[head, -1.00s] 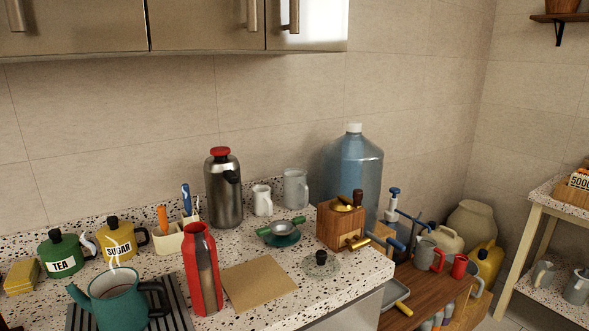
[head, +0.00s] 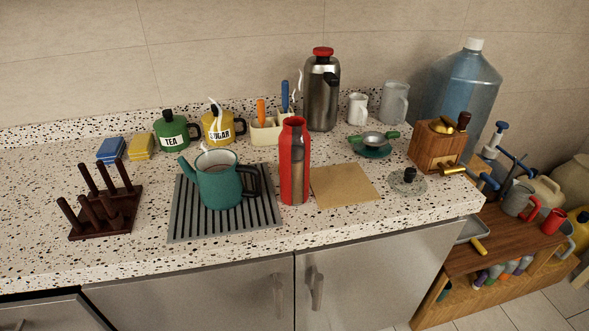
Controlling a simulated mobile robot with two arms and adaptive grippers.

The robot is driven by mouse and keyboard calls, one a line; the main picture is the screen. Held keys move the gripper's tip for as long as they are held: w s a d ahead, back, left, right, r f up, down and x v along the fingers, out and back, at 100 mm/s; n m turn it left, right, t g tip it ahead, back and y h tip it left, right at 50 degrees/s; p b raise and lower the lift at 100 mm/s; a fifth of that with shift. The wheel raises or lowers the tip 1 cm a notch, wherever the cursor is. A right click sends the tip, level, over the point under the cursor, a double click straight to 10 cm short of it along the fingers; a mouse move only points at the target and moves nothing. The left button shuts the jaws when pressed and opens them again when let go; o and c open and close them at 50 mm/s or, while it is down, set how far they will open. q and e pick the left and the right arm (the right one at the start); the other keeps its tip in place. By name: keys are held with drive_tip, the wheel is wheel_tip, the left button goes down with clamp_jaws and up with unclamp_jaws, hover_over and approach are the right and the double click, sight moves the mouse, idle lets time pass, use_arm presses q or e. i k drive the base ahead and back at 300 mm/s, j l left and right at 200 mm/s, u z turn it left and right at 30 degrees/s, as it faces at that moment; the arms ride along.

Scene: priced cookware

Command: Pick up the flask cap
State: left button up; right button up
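A tall red flask (head: 294,165) with a dark grey side panel stands upright on the counter, beside the teal kettle. Its top looks open, with no separate cap visible on it. A steel flask (head: 322,95) with a black handle stands behind, near the wall. A red cap (head: 323,52) sits on top of the steel flask. A clear round lid with a dark knob (head: 409,176) lies flat on the counter near the right end. I cannot tell for sure which piece is the flask cap. Neither of my grippers is in view.
The teal kettle (head: 220,185) steams on a striped mat (head: 181,222). A dark peg rack (head: 105,205) stands at the left. A brown board (head: 343,185) lies right of the red flask. A wooden grinder (head: 432,148) and large water bottle (head: 457,90) stand right.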

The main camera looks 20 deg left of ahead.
sight(293, 139)
drive_tip(key=i+j, duration=0.1)
drive_tip(key=j, duration=0.2)
drive_tip(key=i+j, duration=0.15)
drive_tip(key=j, duration=0.15)
drive_tip(key=i+j, duration=0.1)
drive_tip(key=j, duration=0.2)
drive_tip(key=i+j, duration=0.15)
drive_tip(key=j, duration=0.2)
drive_tip(key=l+z, duration=0.2)
drive_tip(key=z, duration=0.15)
drive_tip(key=l+z, duration=0.2)
drive_tip(key=z, duration=0.15)
